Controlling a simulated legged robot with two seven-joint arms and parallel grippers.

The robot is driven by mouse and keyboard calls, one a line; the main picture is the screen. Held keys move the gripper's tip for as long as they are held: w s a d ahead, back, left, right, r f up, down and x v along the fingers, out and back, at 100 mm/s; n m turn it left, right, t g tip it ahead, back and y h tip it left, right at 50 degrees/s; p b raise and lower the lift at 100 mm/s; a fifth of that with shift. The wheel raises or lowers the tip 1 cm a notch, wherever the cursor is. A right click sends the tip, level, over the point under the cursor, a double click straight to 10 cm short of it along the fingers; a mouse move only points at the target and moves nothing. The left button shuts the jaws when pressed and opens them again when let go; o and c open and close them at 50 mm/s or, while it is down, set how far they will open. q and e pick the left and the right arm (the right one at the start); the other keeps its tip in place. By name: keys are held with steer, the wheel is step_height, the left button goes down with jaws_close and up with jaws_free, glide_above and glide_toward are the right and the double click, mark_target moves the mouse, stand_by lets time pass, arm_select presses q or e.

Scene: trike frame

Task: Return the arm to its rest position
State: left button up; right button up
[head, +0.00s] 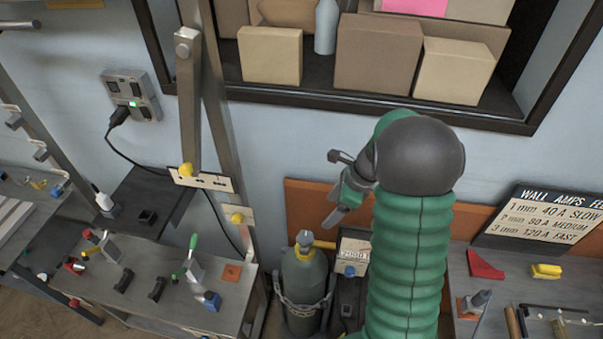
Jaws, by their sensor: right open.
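My right arm, in a ribbed green sleeve with a dark grey rounded joint, rises from the bottom of the head view right of the middle. My right gripper (333,190) shows just left of that joint. Its fingers point left and stand apart, with nothing seen between them. The gripper is in front of the wall, above the gas cylinder and the small labelled box. The arm hides part of what lies behind it. My left gripper is not in view.
A metal post (215,110) stands left of the gripper. A grey-green cylinder (304,285) stands below it. Cardboard boxes (378,53) fill a shelf above. Benches with tools (165,283) flank the arm. A wall amps sign (540,219) is at right.

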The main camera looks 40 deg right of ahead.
steer(key=s+a+f+n+h+b, duration=0.1)
steer(key=s+a+f+n, duration=0.1)
steer(key=a+n, duration=0.9)
steer(key=s+a+f+n+h+b, duration=0.1)
steer(key=s+a+f+n+b, duration=0.1)
steer(key=a+n, duration=1)
steer(key=shift+s+a+f+n+g+h, duration=0.15)
steer(key=shift+s+n+g+h, duration=0.3)
steer(key=shift+n, duration=2.25)
